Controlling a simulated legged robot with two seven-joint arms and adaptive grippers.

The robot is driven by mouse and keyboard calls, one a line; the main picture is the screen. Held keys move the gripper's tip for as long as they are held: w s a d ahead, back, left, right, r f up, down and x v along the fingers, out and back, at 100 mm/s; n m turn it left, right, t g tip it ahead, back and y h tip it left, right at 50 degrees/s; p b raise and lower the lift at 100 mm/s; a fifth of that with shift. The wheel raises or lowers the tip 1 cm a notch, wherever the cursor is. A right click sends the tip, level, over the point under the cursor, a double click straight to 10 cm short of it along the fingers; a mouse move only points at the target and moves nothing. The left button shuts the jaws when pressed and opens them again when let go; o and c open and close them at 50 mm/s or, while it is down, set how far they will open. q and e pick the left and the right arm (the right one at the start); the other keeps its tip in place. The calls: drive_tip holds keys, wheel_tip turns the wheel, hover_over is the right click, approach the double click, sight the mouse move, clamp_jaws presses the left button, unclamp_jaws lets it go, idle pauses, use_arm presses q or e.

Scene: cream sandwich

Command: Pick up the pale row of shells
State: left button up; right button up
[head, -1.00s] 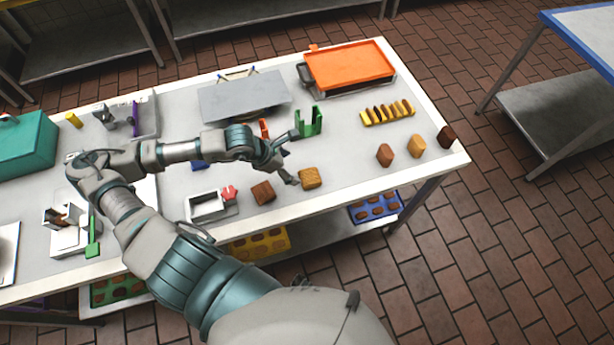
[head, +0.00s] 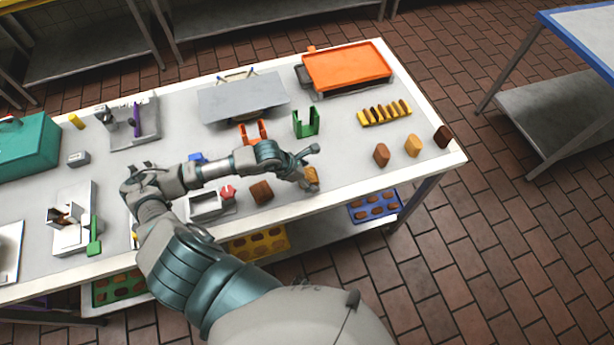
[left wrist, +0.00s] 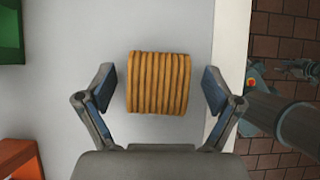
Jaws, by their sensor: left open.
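The pale row of shells (left wrist: 159,83) is a block of tan, ridged shells lying on the table. In the head view the pale row (head: 312,176) is partly hidden behind my left gripper (head: 308,166). In the left wrist view my left gripper (left wrist: 158,90) is open, with one finger on each side of the row. Gaps show between both fingers and the shells. Whether the fingertips are at the row's height I cannot tell. My right gripper is not in view.
A dark brown row (head: 261,192) lies to the left of the pale row. A green holder (head: 306,122) and an orange holder (head: 253,133) stand behind. Three separate shell pieces, one being tan (head: 412,146), lie to the right. The table's front edge is close by.

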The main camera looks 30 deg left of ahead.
use_arm(q)
drive_tip(key=shift+d, duration=0.2)
drive_tip(key=shift+c, duration=1.4)
drive_tip(key=shift+d, duration=0.1)
drive_tip(key=c, duration=0.8)
drive_tip(key=shift+a, duration=0.2)
drive_tip(key=shift+c, duration=0.8)
drive_tip(key=shift+s+a, duration=0.1)
drive_tip(key=shift+a, duration=0.45)
